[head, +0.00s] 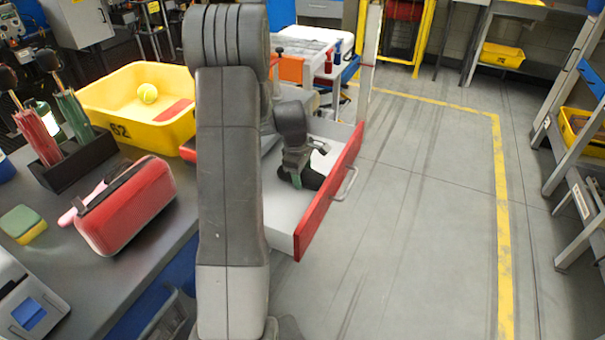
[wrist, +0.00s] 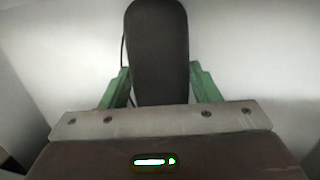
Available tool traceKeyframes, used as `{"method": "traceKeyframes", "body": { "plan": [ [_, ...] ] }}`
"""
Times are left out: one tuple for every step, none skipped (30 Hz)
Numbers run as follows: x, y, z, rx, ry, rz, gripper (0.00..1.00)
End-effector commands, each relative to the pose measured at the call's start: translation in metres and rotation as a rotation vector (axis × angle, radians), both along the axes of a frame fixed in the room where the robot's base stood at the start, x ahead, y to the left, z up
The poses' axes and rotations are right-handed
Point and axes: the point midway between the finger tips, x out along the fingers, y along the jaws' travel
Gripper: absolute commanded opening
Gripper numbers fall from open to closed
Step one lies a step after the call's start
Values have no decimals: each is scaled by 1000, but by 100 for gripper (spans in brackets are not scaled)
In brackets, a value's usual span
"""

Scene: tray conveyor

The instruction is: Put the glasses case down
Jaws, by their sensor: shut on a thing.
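The dark glasses case (wrist: 158,50) is between the green fingers of my gripper (wrist: 160,85) in the wrist view, its long end pointing away from the wrist. My gripper is shut on it. In the head view my gripper (head: 297,178) reaches down into an open drawer with a red front (head: 335,190) and a pale inside. The dark case (head: 313,179) shows there beside the fingers, low in the drawer. I cannot tell whether it touches the drawer floor. My arm hides part of the drawer.
Open floor lies right of the drawer. Shelving (head: 575,150) stands at the far right.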

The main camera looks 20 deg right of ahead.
Motion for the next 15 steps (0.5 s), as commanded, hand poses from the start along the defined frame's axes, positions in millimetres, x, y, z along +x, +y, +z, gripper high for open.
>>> {"method": "traceKeyframes", "body": {
  "plan": [
    [0, 0, 1, -1, -1, 0, 32],
    [0, 0, 1, -1, -1, 0, 32],
    [0, 0, 1, -1, -1, 0, 32],
    [0, 0, 1, -1, -1, 0, 32],
    [0, 0, 0, 0, 0, 0, 32],
    [0, 0, -2, 0, 0, 0, 32],
    [0, 0, -3, 0, 0, 0, 32],
    [0, 0, -2, 0, 0, 0, 60],
    [0, 0, -2, 0, 0, -1, 68],
    [0, 0, -2, 0, 0, -1, 74],
    [0, 0, -2, 0, 0, -1, 78],
    [0, 0, -2, 0, 0, -1, 78],
    [0, 0, -2, 0, 0, -1, 78],
    [0, 0, -2, 0, 0, -1, 78],
    [0, 0, -2, 0, 0, -1, 78]
  ]
}}
